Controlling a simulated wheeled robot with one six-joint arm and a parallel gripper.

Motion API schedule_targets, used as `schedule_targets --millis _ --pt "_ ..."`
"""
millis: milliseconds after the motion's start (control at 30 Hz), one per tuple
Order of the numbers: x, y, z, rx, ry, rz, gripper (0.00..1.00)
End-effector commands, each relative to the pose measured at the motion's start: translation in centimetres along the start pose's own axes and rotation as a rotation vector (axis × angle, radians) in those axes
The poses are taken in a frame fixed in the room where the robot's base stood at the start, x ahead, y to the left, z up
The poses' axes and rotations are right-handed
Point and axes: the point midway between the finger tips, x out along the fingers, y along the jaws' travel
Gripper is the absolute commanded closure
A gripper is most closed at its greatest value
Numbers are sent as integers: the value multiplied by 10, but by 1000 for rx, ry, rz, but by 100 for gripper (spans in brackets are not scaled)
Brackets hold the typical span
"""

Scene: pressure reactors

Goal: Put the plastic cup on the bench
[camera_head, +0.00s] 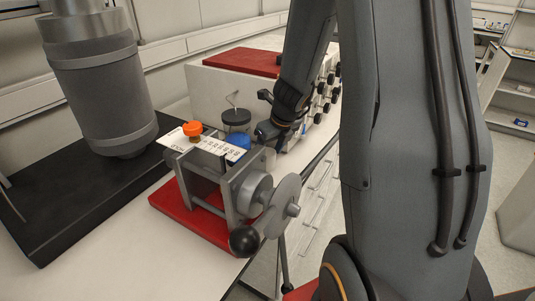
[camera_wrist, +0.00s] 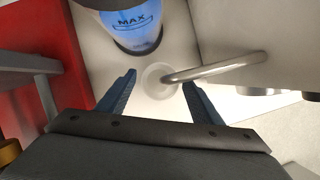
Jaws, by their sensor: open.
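In the wrist view, a faint, pale round shape (camera_wrist: 158,78) lies on the white surface between my fingertips. It may be the clear plastic cup seen from above, but I cannot tell for sure. My gripper (camera_wrist: 159,80) is open, one finger on each side of that shape, with nothing seen held. I cannot tell whether the fingers touch it. In the head view my gripper is around the far side of the crank device, mostly hidden. The white bench (camera_head: 110,255) runs along the left.
A bent metal tube (camera_wrist: 215,66) ends above the round shape. A clear container marked MAX, with blue contents (camera_wrist: 137,27), stands beyond. The crank device (camera_head: 225,185) on its red base, a grey cylinder (camera_head: 105,95) and a white cabinet (camera_head: 215,85) crowd the bench.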

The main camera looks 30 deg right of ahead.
Motion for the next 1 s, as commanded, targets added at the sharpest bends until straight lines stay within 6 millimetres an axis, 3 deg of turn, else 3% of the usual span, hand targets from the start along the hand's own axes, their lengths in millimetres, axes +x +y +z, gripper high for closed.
schedule_targets --millis 100,400,600,1000 --pt "-31 -1 1 -1 -3 -2 40" --pt "-82 0 1 -1 -2 -1 40" --pt "-95 0 0 1 -1 -1 40" --pt "-96 0 0 0 0 0 40"
